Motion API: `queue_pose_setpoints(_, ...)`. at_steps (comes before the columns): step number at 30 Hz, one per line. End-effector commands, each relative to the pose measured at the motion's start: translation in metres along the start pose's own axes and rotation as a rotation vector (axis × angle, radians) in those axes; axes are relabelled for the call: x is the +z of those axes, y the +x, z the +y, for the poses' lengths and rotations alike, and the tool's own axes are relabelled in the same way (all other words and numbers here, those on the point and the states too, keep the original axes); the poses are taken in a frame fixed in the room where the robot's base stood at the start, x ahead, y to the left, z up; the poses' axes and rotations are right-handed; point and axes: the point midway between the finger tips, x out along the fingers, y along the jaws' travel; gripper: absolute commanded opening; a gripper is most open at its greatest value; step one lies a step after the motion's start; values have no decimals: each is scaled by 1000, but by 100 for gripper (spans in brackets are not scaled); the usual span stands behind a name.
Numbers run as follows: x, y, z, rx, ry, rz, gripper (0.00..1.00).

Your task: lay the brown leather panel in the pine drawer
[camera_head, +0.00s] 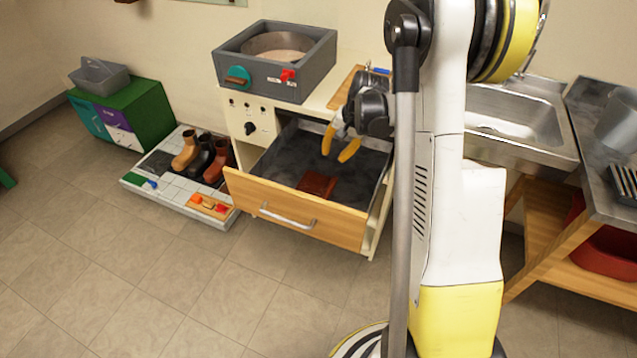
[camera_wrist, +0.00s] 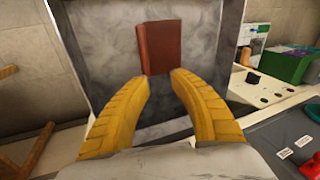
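The brown leather panel (camera_head: 317,185) lies on the dark floor of the open pine drawer (camera_head: 292,210), towards its front. In the wrist view the panel (camera_wrist: 161,47) shows whole, flat on the grey drawer floor (camera_wrist: 107,62). My gripper (camera_head: 337,142) is above the drawer, behind the panel in the head view. Its yellow fingers are apart with nothing between them. In the wrist view the gripper (camera_wrist: 160,78) has its fingertips just short of the panel's near edge, with a gap between them. I cannot tell how high the fingertips are above the drawer floor.
A grey box (camera_head: 275,62) with a round opening stands on the cabinet above the drawer. A tiled mat with boots (camera_head: 205,158) lies on the floor to the left. A sink (camera_head: 520,125) is at the right. The floor before the drawer is clear.

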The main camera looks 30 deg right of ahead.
Motion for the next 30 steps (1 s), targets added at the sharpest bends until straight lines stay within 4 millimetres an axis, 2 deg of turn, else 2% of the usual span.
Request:
queue_pose_setpoints(1, 17, -25, -16, 4, -50, 18, 26)
queue_pose_setpoints(6, 73, -98, -54, 13, -220, 92, 26)
queue_pose_setpoints(10, 123, -142, -68, 18, -352, 150, 26)
queue_pose_setpoints(15, 190, -184, -69, 17, -527, 227, 26)
queue_pose_setpoints(21, 257, -206, -52, 10, -715, 313, 26)
queue_pose_setpoints(25, 281, -208, -42, 5, -795, 351, 26)
queue_pose_setpoints(30, 293, -208, -36, 4, -838, 373, 26)
